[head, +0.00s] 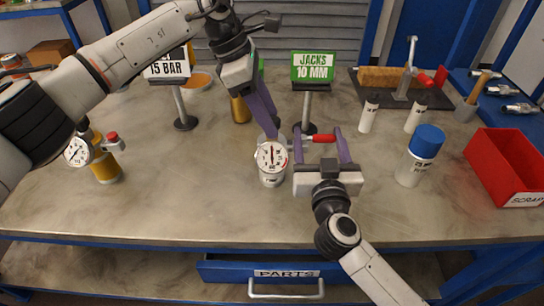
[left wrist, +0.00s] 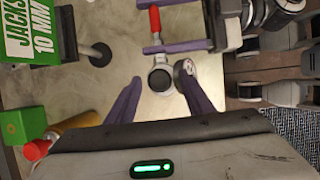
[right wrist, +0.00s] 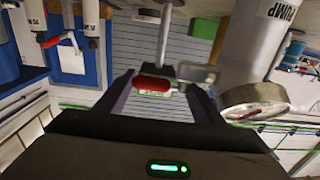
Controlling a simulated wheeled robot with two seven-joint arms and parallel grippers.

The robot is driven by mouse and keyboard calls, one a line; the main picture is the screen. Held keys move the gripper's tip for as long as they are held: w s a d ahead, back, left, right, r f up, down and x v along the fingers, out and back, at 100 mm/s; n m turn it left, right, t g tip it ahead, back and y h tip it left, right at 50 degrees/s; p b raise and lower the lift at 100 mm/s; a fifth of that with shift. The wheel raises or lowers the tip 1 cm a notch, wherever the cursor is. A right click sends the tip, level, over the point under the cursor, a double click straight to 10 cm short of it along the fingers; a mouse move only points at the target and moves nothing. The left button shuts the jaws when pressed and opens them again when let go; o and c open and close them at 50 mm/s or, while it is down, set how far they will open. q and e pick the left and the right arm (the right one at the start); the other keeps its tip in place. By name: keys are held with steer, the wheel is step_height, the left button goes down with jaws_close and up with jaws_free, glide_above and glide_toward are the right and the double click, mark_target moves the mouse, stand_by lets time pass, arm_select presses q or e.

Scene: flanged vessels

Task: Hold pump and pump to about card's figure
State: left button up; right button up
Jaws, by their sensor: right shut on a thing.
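The white pump (head: 272,179) stands on the bench with a round gauge (head: 271,156) at its top; the reading is too small to tell. Its lever ends in a red grip (head: 324,138). My right gripper (head: 323,147) is shut on this red grip, also seen between its fingers in the right wrist view (right wrist: 154,84). My left gripper (head: 267,118) is open above and behind the pump; in the left wrist view the dark round pump top (left wrist: 160,78) shows between its fingertips. The card (head: 167,68) reads 15 BAR, its top line partly hidden by my left arm.
A green JACKS 10 MM sign (head: 313,67) stands behind. A yellow vessel with a gauge (head: 105,165) is at left. A brass jack (head: 240,110) sits behind my left gripper. A blue-capped can (head: 417,160) and red SCRAP bin (head: 505,165) are at right. The front left bench is clear.

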arm_select(q)
steer(key=v, duration=0.6)
stand_by(0.5)
steer(key=v, duration=1.2)
steer(key=shift+s+a+r, duration=0.1)
arm_select(e)
steer(key=o, duration=1.5)
steer(key=shift+s, duration=0.1)
